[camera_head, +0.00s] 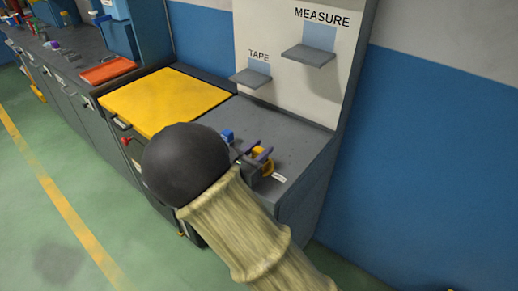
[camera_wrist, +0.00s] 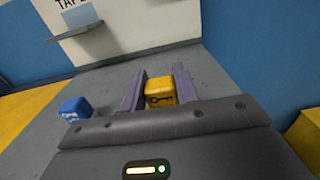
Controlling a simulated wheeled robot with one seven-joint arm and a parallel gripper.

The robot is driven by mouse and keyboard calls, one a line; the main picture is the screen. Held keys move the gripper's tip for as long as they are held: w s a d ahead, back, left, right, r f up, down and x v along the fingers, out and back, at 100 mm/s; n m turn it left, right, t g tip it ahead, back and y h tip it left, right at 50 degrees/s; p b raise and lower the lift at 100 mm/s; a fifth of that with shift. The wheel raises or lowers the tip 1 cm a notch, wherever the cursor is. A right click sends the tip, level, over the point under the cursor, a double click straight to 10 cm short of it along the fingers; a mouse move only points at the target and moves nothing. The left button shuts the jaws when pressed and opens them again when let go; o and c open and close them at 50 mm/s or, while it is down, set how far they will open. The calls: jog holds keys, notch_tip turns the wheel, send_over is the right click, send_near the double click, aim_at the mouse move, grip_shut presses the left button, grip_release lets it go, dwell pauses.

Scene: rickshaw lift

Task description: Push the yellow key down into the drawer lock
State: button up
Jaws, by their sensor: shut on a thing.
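The yellow key (camera_wrist: 160,93) is a small yellow block with a dark key picture on its face. In the wrist view it sits between the two purple-grey fingers of my gripper (camera_wrist: 161,80), which is shut on it. In the head view my gripper (camera_head: 262,155) is over the grey worktop, with the yellow key (camera_head: 264,164) at its fingers. My arm hides part of this area. A blue block with a key picture (camera_wrist: 74,108) stands on the worktop left of my gripper; it also shows in the head view (camera_head: 228,136). I cannot make out the drawer lock.
A yellow panel (camera_head: 165,98) covers the worktop to the left. A red item (camera_head: 126,140) is on the drawer front below it. Small shelves (camera_head: 250,77) stick out from the white back panel marked TAPE and MEASURE. An orange tray (camera_head: 108,70) lies farther left. The floor in front is clear.

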jog(key=shift+f, duration=0.45)
dwell(0.7)
